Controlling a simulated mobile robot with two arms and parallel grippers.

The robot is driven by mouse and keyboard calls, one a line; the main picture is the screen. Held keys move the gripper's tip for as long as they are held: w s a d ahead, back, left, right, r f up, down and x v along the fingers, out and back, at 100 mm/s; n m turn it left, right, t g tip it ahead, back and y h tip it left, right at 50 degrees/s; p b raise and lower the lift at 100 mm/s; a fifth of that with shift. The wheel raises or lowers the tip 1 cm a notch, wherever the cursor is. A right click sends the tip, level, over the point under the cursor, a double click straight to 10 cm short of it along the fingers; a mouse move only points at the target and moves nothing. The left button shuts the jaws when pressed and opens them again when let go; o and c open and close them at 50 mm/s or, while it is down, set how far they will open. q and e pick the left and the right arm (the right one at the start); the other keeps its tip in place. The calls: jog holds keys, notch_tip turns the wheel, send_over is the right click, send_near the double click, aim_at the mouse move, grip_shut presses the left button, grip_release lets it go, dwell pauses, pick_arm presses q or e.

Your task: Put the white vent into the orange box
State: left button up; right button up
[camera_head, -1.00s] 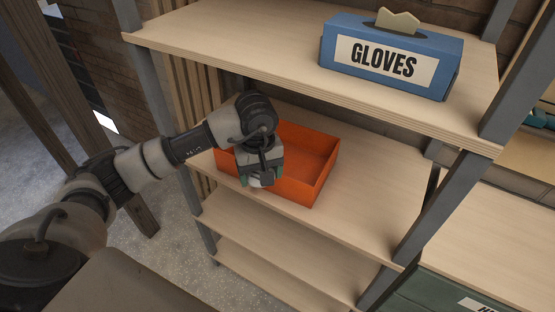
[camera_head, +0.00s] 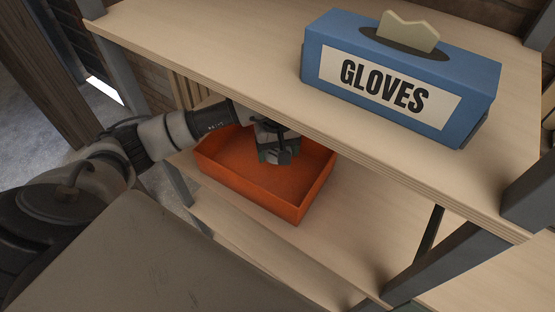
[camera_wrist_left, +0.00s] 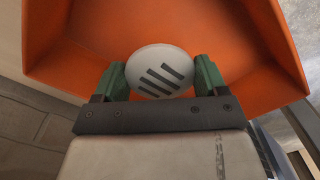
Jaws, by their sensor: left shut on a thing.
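The white vent (camera_wrist_left: 160,71) is a round disc with dark slots, seen in the left wrist view between the green fingers of my left gripper (camera_wrist_left: 161,78). The gripper is shut on it. The orange box (camera_head: 225,178) is open-topped and stands on the shelf below the top one. In the head view my left gripper (camera_head: 277,157) is over the box's opening, towards its far side; the vent is hidden there. In the left wrist view the orange box (camera_wrist_left: 215,25) fills the space behind the vent. I cannot tell the exact gap to its floor. My right gripper is not in view.
The upper shelf (camera_head: 210,60) overhangs the back of the box and sits close to my left arm. A blue gloves box (camera_head: 320,55) stands on it. The shelf right of the orange box (camera_head: 365,225) is clear. Grey posts frame the rack.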

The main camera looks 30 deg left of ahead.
aim_at(276, 175)
pick_arm(q)
jog(key=f, duration=0.1)
jog(key=s+f, duration=0.1)
jog(key=f, duration=0.1)
jog(key=shift+p, duration=0.3)
jog(key=f+p, duration=0.1)
jog(key=f, duration=0.2)
jog(key=shift+w, duration=0.2)
jog(key=shift+f, duration=0.4)
jog(key=shift+f+b, duration=0.2)
jog(key=shift+b, duration=0.1)
jog(key=o, duration=0.9)
jog(key=shift+c, duration=0.2)
jog(key=shift+o, duration=0.2)
jog(key=shift+r, duration=0.1)
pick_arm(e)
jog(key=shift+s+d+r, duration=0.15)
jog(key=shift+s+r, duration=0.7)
pick_arm(q)
jog(key=shift+r, duration=0.1)
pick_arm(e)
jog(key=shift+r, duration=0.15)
